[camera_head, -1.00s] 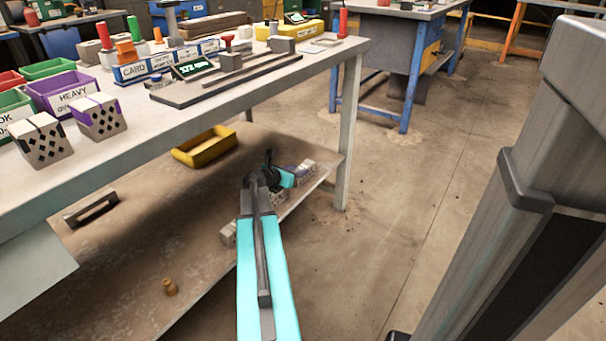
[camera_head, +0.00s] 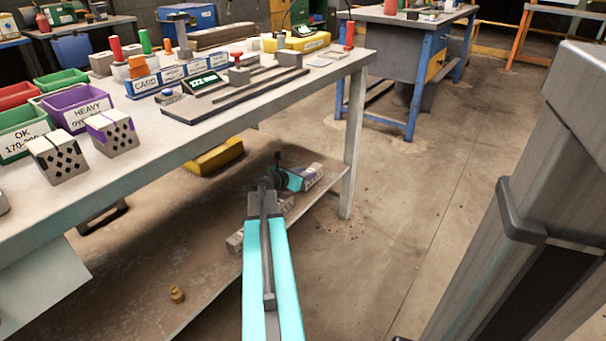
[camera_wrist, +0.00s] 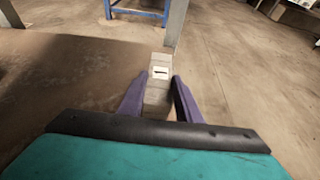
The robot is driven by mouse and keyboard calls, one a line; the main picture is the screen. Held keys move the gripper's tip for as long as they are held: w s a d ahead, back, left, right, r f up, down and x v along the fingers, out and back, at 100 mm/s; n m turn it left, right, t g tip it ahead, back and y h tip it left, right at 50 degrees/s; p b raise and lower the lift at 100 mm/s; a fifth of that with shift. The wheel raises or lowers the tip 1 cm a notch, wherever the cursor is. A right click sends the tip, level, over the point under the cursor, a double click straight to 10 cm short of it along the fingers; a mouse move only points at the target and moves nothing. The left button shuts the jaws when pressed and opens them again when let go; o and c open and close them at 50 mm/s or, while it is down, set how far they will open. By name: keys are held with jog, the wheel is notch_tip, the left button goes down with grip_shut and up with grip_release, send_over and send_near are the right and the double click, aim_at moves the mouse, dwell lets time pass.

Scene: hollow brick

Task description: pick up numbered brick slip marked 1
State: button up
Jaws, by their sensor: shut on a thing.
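A grey brick slip (camera_wrist: 158,97) with a white label carrying one dark stroke lies between the two purple fingers of my gripper (camera_wrist: 156,84) in the wrist view. The fingers are shut on its sides, and its far end sticks out past the fingertips. The stroke looks like a 1 on its side, but it is small. In the head view my gripper (camera_head: 297,180) is at the right end of the lower shelf (camera_head: 228,270), partly hidden by my arm. A pale brick end (camera_head: 313,175) shows just beyond it. I cannot tell how far the held slip is above the shelf.
The workbench top (camera_head: 150,170) overhangs the shelf, with its leg (camera_head: 352,145) close right of my gripper. Other pale bricks (camera_head: 236,241) lie along the shelf edge. A yellow tray (camera_head: 215,157) and a small brass-coloured weight (camera_head: 177,294) are on the shelf. Open floor (camera_head: 420,220) lies right.

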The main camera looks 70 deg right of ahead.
jog(key=s+a+r+p, duration=0.1)
jog(key=s+a+p, duration=0.2)
jog(key=s, duration=1.1)
jog(key=shift+s+a+r+p, duration=0.25)
jog(key=shift+a+p, duration=0.15)
jog(key=shift+p, duration=0.3)
